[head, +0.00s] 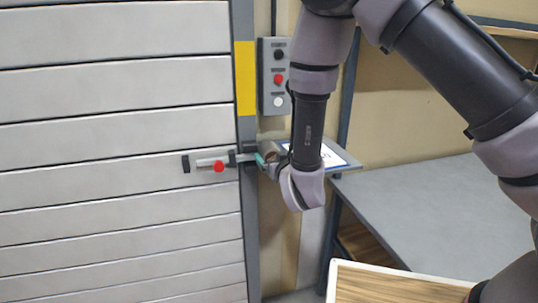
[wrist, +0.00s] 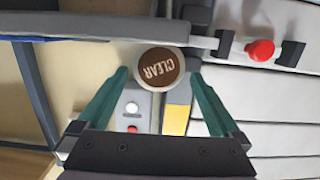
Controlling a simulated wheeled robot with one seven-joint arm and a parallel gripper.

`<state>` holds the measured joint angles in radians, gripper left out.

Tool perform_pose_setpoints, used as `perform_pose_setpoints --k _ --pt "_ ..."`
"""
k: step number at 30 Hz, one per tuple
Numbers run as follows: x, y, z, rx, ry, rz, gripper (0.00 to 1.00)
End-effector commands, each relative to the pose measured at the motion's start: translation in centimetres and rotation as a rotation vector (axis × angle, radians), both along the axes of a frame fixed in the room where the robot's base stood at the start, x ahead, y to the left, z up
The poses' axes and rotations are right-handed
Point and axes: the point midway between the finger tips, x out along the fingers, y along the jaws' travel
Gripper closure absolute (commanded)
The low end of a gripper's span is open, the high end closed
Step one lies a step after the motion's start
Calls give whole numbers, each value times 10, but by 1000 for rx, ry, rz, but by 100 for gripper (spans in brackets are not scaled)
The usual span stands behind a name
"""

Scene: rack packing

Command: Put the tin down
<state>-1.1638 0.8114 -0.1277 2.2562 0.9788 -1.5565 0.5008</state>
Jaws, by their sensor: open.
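The tin (wrist: 160,68) shows in the wrist view as a round brown end with a pale rim and the word CLEAR, upside down. My gripper (wrist: 159,76) is open, with one green finger on each side of the tin. Small gaps seem to lie between the fingertips and its rim. In the head view my gripper (head: 262,159) is beside the door post, at the left end of a small shelf (head: 345,168). The tin is mostly hidden there by my gripper and wrist. I cannot tell what bears it.
A slatted door (head: 120,100) has a bolt with a red knob (head: 219,167), close to my gripper on the left. A button box (head: 276,78) hangs above. A sign lies on the small shelf. A grey table (head: 440,210) at right is bare where visible.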

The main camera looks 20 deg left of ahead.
Motion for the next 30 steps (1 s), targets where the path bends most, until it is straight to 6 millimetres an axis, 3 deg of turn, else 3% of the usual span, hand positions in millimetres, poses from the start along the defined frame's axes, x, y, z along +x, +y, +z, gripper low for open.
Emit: perform_pose_setpoints --k 10,19,20,24,27,30 --pt "40 21 -8 0 -1 -1 0" --pt "45 24 -9 -1 -1 0 0" --pt "45 24 -9 -1 -1 0 8" --pt "44 25 -9 -1 -1 0 61" --pt "44 25 -9 0 -1 1 93" --pt "44 25 -8 0 -1 1 93"
